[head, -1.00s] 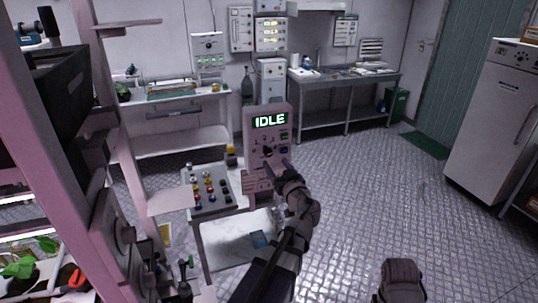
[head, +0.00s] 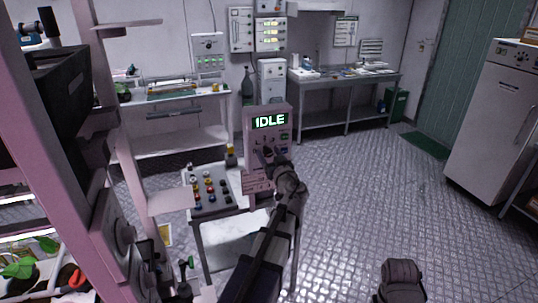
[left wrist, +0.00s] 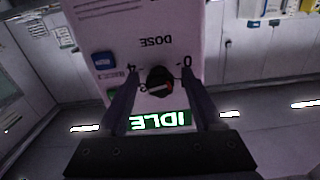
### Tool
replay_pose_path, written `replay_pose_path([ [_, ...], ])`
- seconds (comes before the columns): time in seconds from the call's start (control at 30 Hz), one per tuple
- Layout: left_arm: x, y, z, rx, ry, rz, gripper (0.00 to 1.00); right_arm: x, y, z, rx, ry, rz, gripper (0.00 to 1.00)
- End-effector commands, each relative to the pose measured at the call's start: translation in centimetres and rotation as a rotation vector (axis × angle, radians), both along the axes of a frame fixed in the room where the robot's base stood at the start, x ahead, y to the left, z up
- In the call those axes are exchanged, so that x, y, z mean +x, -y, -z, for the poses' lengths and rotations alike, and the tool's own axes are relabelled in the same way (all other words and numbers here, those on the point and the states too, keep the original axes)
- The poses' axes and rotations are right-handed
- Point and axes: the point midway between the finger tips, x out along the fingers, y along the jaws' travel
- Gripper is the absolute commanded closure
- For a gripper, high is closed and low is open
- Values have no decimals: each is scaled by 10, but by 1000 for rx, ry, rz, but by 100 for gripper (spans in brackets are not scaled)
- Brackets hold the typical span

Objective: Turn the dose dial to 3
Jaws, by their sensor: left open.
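The dose dial (left wrist: 160,80) is a dark round knob on the pale panel of a box (head: 259,187) whose green screen (head: 270,121) reads IDLE. The left wrist view shows the panel upside down, with DOSE lettering and a 0 and a 4 on opposite sides of the dial. A light mark shows on the knob; I cannot tell which number it points to. My left gripper (left wrist: 159,98) is open, its fingers on either side of the dial. In the head view my left gripper (head: 268,160) is in front of the panel and covers part of it.
A pink rack post (head: 85,190) stands close on the left. A blue button (left wrist: 103,59) is near the dial. The floor (head: 350,200) on the right is clear.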

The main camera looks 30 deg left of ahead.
Motion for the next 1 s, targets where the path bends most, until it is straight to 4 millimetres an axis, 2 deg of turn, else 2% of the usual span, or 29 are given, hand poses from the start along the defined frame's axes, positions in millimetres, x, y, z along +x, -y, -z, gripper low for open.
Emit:
replay_pose_path([
  [0.07, 0, 0, 0, 0, 0, 0, 38, 0, 0, 0, 0, 0, 0, 50],
  [0.6, 0, 0, 0, 0, 0, 0, 99, 0, 0, 0, 0, 0, 0, 50],
  [1.0, 0, 0, 0, 14, -17, 0, 100, 0, 0, 0, 0, 0, 0, 50],
])
